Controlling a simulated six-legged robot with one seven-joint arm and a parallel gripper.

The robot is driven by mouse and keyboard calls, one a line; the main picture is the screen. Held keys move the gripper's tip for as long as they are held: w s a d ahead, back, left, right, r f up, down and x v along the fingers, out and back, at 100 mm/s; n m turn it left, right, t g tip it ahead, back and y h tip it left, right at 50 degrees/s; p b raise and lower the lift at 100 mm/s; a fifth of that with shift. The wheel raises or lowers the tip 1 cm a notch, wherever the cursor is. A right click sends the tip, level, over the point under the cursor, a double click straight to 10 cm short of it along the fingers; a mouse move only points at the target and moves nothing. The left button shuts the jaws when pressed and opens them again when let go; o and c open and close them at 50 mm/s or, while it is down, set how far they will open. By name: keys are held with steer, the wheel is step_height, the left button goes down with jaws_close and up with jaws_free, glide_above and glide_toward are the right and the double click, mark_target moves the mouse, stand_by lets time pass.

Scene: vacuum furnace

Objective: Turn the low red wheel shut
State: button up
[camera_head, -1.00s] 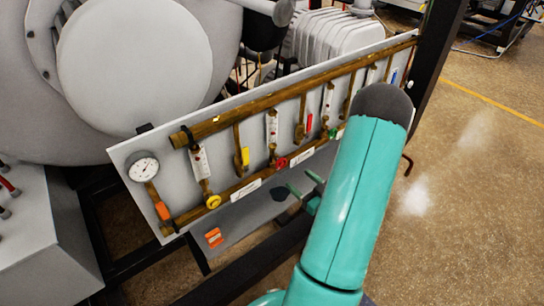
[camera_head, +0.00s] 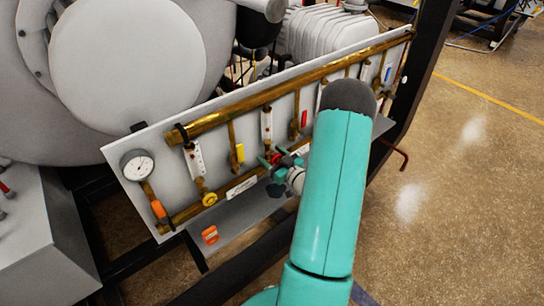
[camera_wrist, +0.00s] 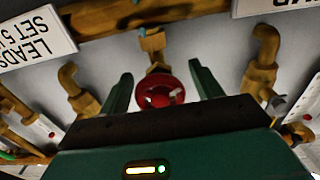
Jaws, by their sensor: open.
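The red wheel (camera_wrist: 160,93) sits low on the pipe panel, and in the wrist view it lies between the two fingers of my gripper (camera_wrist: 161,90). The green fingers stand apart on either side of it, with a gap to each side. Whether the fingers reach fully around the wheel's depth I cannot tell. In the head view my gripper (camera_head: 279,160) is at the panel's lower pipe, and a bit of the red wheel (camera_head: 282,151) shows between its fingers. My arm hides the panel to the right of the wheel.
A yellow wheel (camera_head: 209,199) and a gauge (camera_head: 137,165) are to the left on the panel. Brass elbow pipes (camera_wrist: 76,90) flank the wheel closely. A small ledge (camera_head: 243,222) juts out below the panel. Open floor (camera_head: 450,200) lies to the right.

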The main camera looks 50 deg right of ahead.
steer(key=shift+c, duration=0.3)
steer(key=c, duration=0.9)
steer(key=shift+c, duration=0.2)
